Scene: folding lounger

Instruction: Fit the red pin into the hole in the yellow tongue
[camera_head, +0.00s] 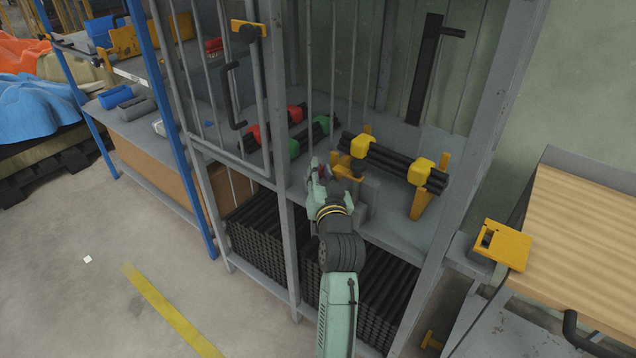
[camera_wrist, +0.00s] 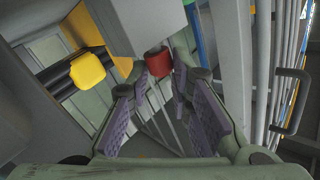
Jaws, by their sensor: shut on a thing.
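The red pin (camera_head: 322,171) is held at the tips of my gripper (camera_head: 319,169) in the head view, on the shelf inside the grey cage. In the wrist view the red pin (camera_wrist: 158,62) shows between the two purple-padded fingers, close against a grey block (camera_wrist: 140,25).
Black tubes with yellow clamps (camera_head: 420,171) lie on yellow stands to the right. More tubes with red and green clamps (camera_head: 254,134) lie behind to the left. A grey upright (camera_head: 283,180) stands close left of my arm. Bundled black tubes (camera_head: 262,245) fill the level below.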

